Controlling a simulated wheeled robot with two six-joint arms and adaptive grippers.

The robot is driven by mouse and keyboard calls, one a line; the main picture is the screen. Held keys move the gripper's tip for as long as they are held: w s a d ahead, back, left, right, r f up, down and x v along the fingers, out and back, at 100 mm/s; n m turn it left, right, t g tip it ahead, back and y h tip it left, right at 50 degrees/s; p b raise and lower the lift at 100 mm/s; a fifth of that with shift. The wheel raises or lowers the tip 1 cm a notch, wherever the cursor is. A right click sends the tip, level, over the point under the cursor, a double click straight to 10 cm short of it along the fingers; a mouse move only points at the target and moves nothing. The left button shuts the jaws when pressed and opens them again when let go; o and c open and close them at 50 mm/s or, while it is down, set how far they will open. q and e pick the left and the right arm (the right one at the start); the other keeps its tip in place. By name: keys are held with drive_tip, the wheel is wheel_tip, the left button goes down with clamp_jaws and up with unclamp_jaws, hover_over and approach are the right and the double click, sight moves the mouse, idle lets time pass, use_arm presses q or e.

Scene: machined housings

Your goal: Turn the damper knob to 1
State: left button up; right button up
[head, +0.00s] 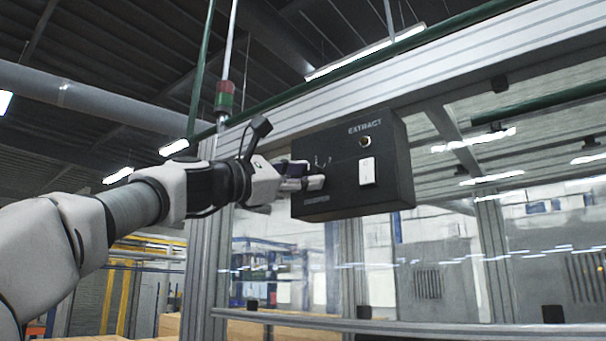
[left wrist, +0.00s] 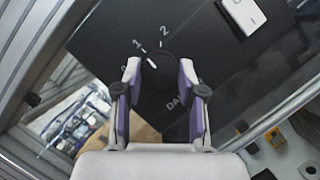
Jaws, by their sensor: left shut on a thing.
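A black control box (head: 345,165) is fixed to the aluminium frame. Its round black damper knob (left wrist: 160,75) shows in the left wrist view, with the marks 0, 1 and 2 around its upper left side. The knob's white pointer line is directed toward the tick at 1 and looks about in line with it. My left gripper (left wrist: 160,70) has one finger on each side of the knob and is shut on it. In the head view my left gripper (head: 316,178) reaches the box's lower left, and its fingers hide most of the knob. My right gripper is not in view.
A white rocker switch (head: 367,171) sits on the box to the right, under a small round fitting (head: 365,142) and the word EXTRACT. Aluminium profiles (head: 205,240) and clear panels surround the box. A green and red stack light (head: 224,97) stands behind my left arm.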

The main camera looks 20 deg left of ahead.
use_arm(q)
drive_tip(key=o, duration=1.1)
drive_tip(key=shift+w, duration=0.1)
drive_tip(key=shift+o, duration=0.2)
